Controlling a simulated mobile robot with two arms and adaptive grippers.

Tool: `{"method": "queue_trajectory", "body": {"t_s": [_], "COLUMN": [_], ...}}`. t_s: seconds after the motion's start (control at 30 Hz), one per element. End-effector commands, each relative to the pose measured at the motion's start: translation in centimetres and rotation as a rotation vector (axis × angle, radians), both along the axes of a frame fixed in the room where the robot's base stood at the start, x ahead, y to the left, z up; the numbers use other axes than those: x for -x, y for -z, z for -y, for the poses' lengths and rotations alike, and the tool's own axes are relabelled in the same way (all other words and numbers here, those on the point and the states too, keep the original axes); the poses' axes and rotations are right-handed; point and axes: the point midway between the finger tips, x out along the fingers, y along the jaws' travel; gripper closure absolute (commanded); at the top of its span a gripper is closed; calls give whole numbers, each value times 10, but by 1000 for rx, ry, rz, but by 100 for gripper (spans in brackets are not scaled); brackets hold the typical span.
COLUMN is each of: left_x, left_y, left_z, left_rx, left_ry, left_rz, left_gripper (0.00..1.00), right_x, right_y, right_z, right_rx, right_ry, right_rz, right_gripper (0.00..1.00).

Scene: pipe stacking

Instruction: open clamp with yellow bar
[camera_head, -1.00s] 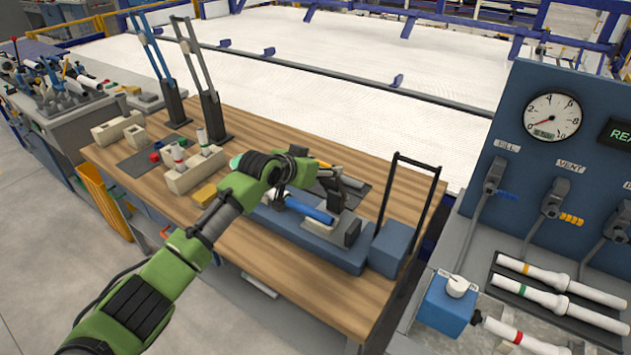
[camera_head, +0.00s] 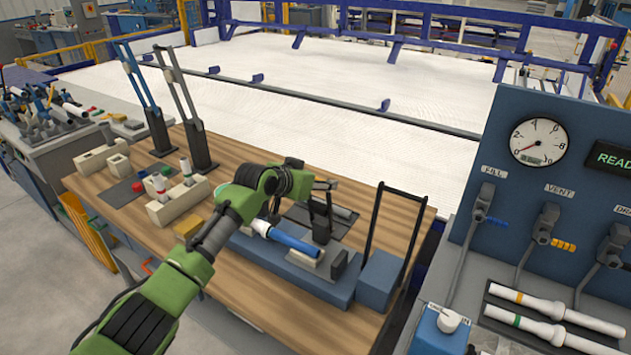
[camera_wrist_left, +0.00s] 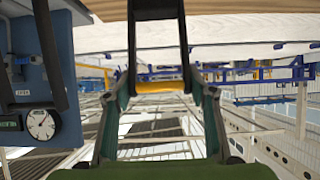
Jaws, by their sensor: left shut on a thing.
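My left gripper (camera_head: 326,185) reaches over the workbench from the left and is at the top of a black clamp (camera_head: 321,218). In the left wrist view, the yellow bar (camera_wrist_left: 160,87) spans between the dark green fingers of the gripper (camera_wrist_left: 159,105), and they are shut on it. Black clamp arms (camera_wrist_left: 158,14) run up from the bar's ends. In the head view the bar is hidden by my gripper, and the clamp lever looks nearly upright. A blue pipe with a white end (camera_head: 288,238) lies beside the clamp on a blue base (camera_head: 300,281). My right gripper is not in view.
A tall black frame on a blue block (camera_head: 380,277) stands right of the clamp. Two tall levers (camera_head: 187,105) stand at the back left. A beige holder (camera_head: 177,203) and yellow block (camera_head: 188,226) are on the wooden bench (camera_head: 252,320). A gauge panel (camera_head: 560,130) is at right.

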Motion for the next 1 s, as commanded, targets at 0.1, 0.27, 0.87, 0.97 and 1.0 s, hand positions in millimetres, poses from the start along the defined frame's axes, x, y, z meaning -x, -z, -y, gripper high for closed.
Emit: {"method": "queue_trajectory", "body": {"t_s": [0.1,0.27,0.87,0.97,1.0], "left_x": [-3,-2,21,33,38], "left_y": [-15,-12,-22,-31,-34], "left_z": [4,3,-15,-24,-27], "left_rx": [15,12,6,8,6], "left_ry": [2,2,1,2,2], "left_rz": [28,22,15,17,17], "left_gripper": [87,38,38,38,38], "right_x": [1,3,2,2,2], "right_y": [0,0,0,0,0], "right_z": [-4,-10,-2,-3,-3], "right_rx": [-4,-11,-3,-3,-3], "right_ry": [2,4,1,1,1], "right_rz": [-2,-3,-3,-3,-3], "right_gripper": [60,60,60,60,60]}}
